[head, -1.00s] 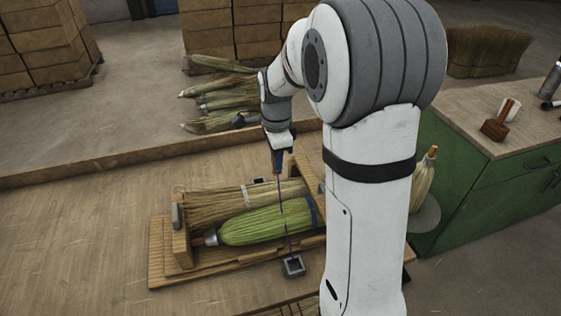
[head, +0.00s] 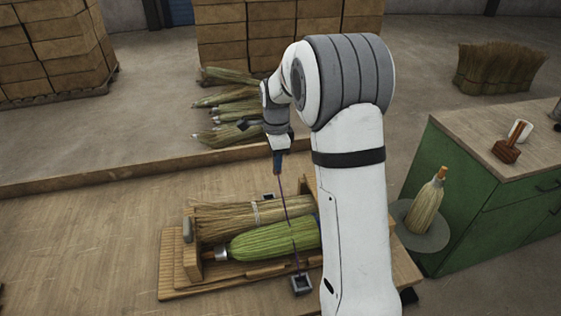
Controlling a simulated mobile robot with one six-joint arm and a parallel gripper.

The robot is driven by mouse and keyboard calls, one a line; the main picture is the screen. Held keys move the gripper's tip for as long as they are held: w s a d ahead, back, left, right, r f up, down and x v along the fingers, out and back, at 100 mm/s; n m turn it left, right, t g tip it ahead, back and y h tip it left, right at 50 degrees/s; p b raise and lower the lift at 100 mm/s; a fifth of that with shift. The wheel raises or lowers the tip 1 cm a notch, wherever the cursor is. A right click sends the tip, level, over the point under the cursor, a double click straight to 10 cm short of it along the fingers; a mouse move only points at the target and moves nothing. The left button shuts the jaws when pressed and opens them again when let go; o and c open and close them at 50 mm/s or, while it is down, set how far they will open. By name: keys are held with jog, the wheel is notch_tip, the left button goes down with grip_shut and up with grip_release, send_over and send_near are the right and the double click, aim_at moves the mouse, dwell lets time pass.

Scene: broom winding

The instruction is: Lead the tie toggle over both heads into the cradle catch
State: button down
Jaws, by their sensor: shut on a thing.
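Two broom heads lie side by side in a wooden cradle (head: 170,262): a straw-coloured head (head: 225,220) at the back and a green head (head: 262,243) in front. A thin purple tie (head: 283,200) rises from a grey square cup (head: 301,284) at the cradle's front. It crosses over both heads up to my gripper (head: 277,168), which is above and behind the back head. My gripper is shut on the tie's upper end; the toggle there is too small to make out. A small dark fitting (head: 268,195), perhaps the catch, shows behind the back head, below my gripper.
My arm hides the cradle's right end. Several finished brooms (head: 225,105) lie behind the bench's raised back edge (head: 130,180). A green cabinet (head: 450,200) and a broom on a round grey plate (head: 420,228) stand at the right. The bench left of the cradle is clear.

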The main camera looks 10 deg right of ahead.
jog(key=shift+w+a+p, duration=0.5)
jog(key=shift+w+p, duration=1.4)
jog(key=shift+w, duration=2.2)
jog(key=shift+w+f+b, duration=0.15)
jog(key=shift+f+b, duration=6.15)
jog(key=shift+f, duration=4.35)
jog(key=shift+a+f, duration=0.1)
jog(key=shift+f, duration=0.15)
jog(key=c, duration=1.7)
grip_release()
jog(key=o, duration=0.4)
jog(key=shift+r, duration=0.1)
jog(key=shift+c, duration=0.2)
